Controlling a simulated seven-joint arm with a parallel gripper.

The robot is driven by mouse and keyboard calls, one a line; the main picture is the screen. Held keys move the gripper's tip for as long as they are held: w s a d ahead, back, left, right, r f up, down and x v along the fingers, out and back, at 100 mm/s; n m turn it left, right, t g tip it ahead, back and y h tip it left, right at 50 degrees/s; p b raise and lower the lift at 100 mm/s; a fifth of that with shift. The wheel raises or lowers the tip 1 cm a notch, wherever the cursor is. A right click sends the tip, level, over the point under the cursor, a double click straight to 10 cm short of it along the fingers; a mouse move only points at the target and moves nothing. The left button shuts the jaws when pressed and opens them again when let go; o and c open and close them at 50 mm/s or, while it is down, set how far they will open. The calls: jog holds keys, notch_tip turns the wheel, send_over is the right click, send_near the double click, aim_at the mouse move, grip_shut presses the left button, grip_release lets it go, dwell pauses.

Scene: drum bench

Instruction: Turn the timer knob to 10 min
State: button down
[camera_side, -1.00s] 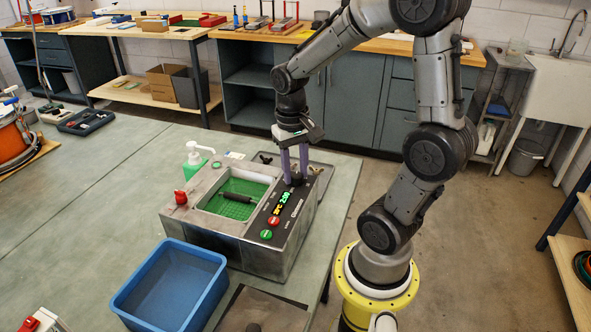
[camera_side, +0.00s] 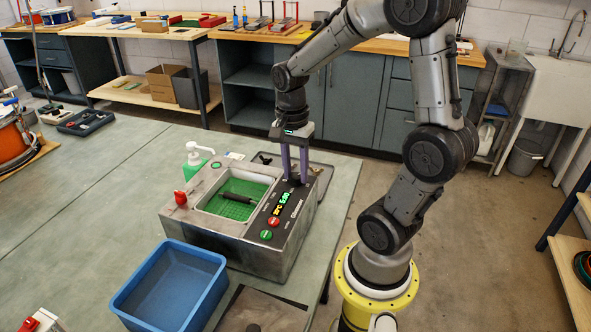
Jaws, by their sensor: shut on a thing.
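The grey metal machine (camera_side: 222,240) stands on the bench with a dark control strip along its right side. The dark timer knob (camera_side: 294,178) is at the far end of that strip, largely hidden by my fingers. My gripper (camera_side: 295,172) points straight down, its purple fingers shut on the knob. The lit display (camera_side: 281,203) shows orange characters and green digits that look like about 5 minutes, too small to read surely. A red button (camera_side: 273,222) and a green button (camera_side: 266,235) sit nearer on the strip.
A blue bin (camera_side: 170,287) stands in front of the machine. A dark rod (camera_side: 238,198) lies in the green-floored basin. The bench's left side is mostly clear.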

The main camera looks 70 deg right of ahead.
aim_at(296, 173)
jog(key=m, duration=0.4)
jog(key=shift+d+m, duration=0.1)
jog(key=shift+m, duration=2.4)
jog(key=shift+r, duration=0.1)
jog(key=c, duration=0.5)
grip_release()
jog(key=r, duration=1.3)
jog(key=shift+w+d+r, duration=0.15)
jog(key=shift+d+r, duration=0.1)
jog(key=shift+r, duration=0.1)
